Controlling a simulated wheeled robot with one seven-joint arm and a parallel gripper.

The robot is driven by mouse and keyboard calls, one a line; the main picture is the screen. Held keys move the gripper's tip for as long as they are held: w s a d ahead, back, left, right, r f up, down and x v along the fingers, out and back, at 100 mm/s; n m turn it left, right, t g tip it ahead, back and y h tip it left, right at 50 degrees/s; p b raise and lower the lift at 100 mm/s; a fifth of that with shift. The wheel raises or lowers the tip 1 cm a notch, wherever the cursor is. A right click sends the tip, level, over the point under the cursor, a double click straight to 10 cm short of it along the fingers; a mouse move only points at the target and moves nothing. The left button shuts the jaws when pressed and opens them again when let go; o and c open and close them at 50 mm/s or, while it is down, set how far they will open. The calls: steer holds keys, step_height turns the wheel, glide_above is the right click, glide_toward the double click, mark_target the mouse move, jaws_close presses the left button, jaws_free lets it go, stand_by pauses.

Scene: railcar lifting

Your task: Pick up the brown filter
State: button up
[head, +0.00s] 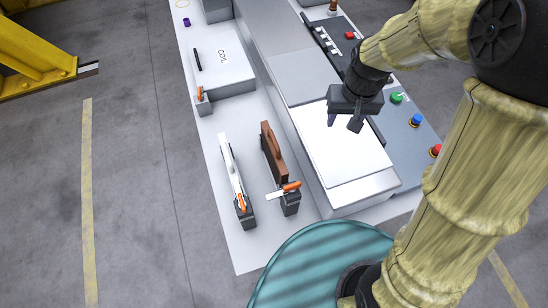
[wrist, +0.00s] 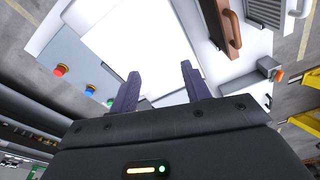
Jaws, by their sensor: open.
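The brown filter (head: 272,150) is a slim upright block with a handle. It stands in a dark holder with an orange lever (head: 285,190) at its near end, on the white table. In the wrist view the brown filter (wrist: 225,28) is at the top, right of the fingers, with its handle showing. My gripper (head: 344,124) is open and empty, above the white panel right of the filter. It also shows in the wrist view (wrist: 160,85), its two fingers apart with nothing between them.
A white filter (head: 231,165) stands in a similar holder left of the brown one. A box marked COIL (head: 222,70) is farther back. The raised white panel (head: 345,145) lies right of the filter. Green, blue and red buttons (head: 416,120) line the right side.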

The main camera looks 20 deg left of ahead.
mark_target(274, 140)
steer(key=s+a+f+n, duration=0.1)
steer(key=a+n, duration=0.1)
steer(key=a, duration=0.6)
steer(key=s+a+f+n+g, duration=0.1)
steer(key=a, duration=0.7)
steer(key=shift+s+a+f+n+h, duration=0.3)
steer(key=shift+s+a+f+n, duration=0.1)
steer(key=shift+f, duration=0.1)
step_height(274, 140, down, 12)
steer(key=p, duration=0.3)
